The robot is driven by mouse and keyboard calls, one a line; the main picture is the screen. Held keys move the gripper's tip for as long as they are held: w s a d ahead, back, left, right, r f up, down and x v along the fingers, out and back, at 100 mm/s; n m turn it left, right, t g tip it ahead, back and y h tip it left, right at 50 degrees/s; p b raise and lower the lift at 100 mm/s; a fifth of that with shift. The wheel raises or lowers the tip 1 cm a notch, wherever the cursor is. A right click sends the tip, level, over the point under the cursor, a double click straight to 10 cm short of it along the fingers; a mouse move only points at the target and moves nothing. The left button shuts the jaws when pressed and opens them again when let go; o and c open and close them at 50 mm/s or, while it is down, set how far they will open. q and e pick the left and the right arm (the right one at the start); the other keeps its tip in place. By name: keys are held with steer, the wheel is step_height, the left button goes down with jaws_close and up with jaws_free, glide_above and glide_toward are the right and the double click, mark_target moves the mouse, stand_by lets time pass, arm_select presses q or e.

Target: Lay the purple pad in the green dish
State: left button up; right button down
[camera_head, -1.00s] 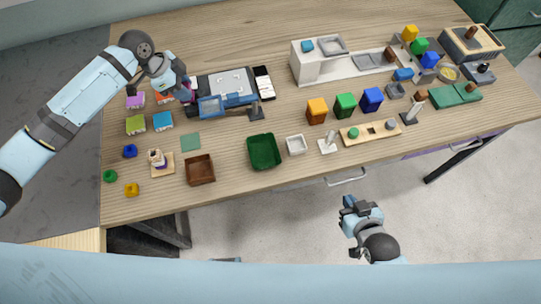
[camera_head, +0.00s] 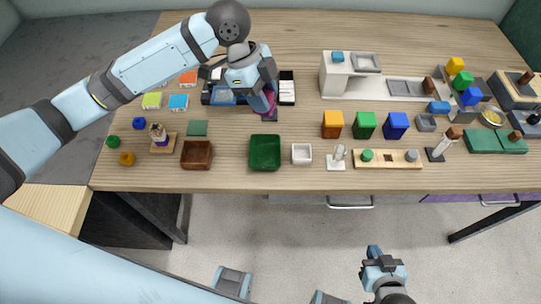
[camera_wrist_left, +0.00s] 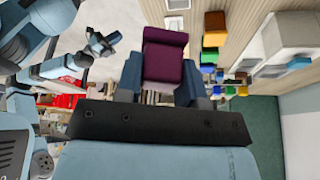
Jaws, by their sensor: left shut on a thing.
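The purple pad (camera_head: 264,105) is held between the fingers of my left gripper (camera_head: 264,97). In the left wrist view the purple pad (camera_wrist_left: 164,62) fills the space between the two blue-grey fingers. The green dish (camera_head: 265,152) is an empty, square, walled tray near the table's front edge. My left gripper and the pad are behind the dish and apart from it. My right gripper (camera_head: 374,254) is in front of the table, away from it; whether its fingers are apart is unclear.
A brown tray (camera_head: 197,155) is left of the dish and a small white tray (camera_head: 302,154) is right of it. A white phone-like block (camera_head: 287,90) stands beside my left gripper.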

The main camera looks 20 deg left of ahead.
arm_select(q)
step_height(320, 180, down, 19)
steer(key=shift+a+f, duration=0.1)
steer(key=shift+f, duration=0.05)
steer(key=shift+f, duration=0.1)
stand_by(0.4)
steer(key=o, duration=0.9)
steer(key=shift+r, duration=0.2)
steer(key=v, duration=1.2)
